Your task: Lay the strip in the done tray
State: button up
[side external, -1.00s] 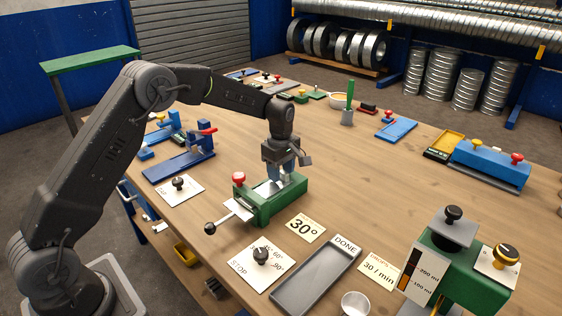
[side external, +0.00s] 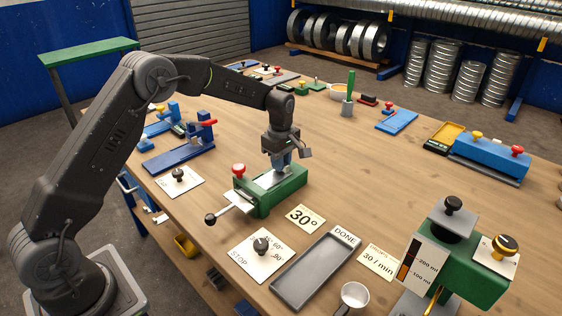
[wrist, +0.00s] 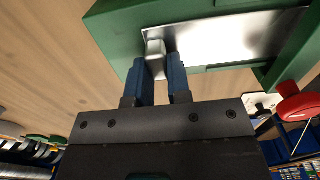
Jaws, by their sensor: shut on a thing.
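The strip (wrist: 235,38) is a flat, bright metal piece lying on the green bending fixture (side external: 262,203), which also shows in the wrist view (wrist: 110,35). My gripper (side external: 281,168) points down at the far end of the fixture. In the wrist view its blue fingers (wrist: 156,65) are shut on a small pale grey tab at the strip's end. The fingers hide part of the tab. The grey tray marked DONE (side external: 283,299) is empty, at the front of the bench, to the right of the fixture.
A 30° card (side external: 303,218) lies between fixture and tray. A STOP dial plate (side external: 258,257) is left of the tray, a small cup (side external: 354,296) right of it. The fixture has a red knob (side external: 239,170) and a black-ended lever (side external: 211,218).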

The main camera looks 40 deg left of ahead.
jog(key=shift+w+r, duration=0.15)
jog(key=shift+w, duration=3.35)
grip_shut()
jog(key=shift+r, duration=0.1)
notch_tip(320, 180, up, 7)
send_over(331, 246)
notch_tip(331, 246, down, 5)
jog(key=shift+f, duration=3.35)
